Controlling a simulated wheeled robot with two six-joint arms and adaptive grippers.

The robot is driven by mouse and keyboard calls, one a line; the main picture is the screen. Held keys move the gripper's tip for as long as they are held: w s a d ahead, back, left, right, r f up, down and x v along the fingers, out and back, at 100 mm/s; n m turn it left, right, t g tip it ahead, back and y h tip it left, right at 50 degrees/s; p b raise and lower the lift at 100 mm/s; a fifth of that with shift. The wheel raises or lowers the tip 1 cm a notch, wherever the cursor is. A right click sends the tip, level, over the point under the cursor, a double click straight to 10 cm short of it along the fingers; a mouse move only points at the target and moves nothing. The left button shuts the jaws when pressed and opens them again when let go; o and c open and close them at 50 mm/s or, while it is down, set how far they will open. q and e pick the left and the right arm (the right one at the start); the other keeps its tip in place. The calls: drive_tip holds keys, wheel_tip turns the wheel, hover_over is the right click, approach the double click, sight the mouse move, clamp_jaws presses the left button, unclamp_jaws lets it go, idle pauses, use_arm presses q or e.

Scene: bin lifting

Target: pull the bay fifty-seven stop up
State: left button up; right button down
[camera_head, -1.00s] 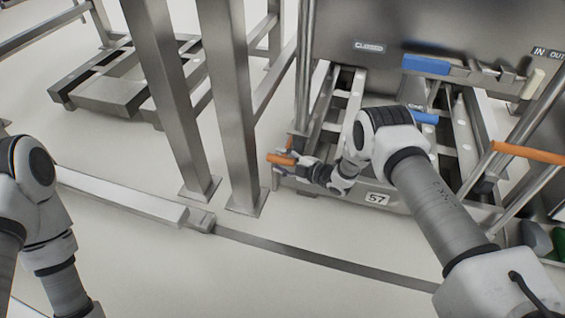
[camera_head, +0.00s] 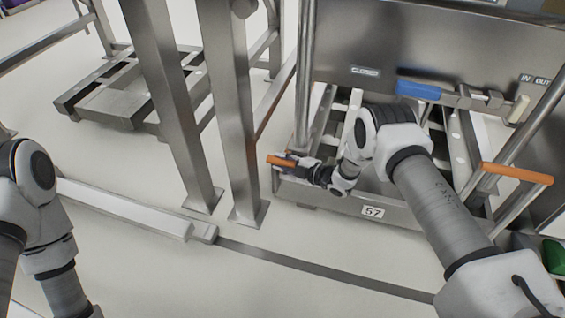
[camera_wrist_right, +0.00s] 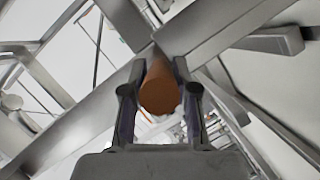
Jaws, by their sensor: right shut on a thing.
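The bay with the "57" plate (camera_head: 372,212) stands right of centre in the head view. An orange handle (camera_head: 281,162) is at the front left corner of this bay, beside an upright metal post. My right gripper (camera_head: 287,163) is shut on this orange handle. In the right wrist view the handle (camera_wrist_right: 160,92) shows end-on between the two fingers of the right gripper (camera_wrist_right: 160,105). My right forearm hides part of the bay's middle. My left arm shows at the left edge, but its gripper is out of view.
A blue-handled bolt (camera_head: 419,91) lies across the panel, below a "CLOSED" label (camera_head: 365,71). A second orange handle (camera_head: 517,173) is at the right. Steel posts (camera_head: 232,120) stand left of my right gripper. A low rail (camera_head: 125,207) runs along the floor.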

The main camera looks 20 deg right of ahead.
drive_tip(key=c, duration=0.9)
unclamp_jaws()
drive_tip(key=shift+r, duration=0.35)
drive_tip(key=shift+f, duration=0.1)
drive_tip(key=v, duration=1.2)
drive_tip(key=shift+f, duration=0.15)
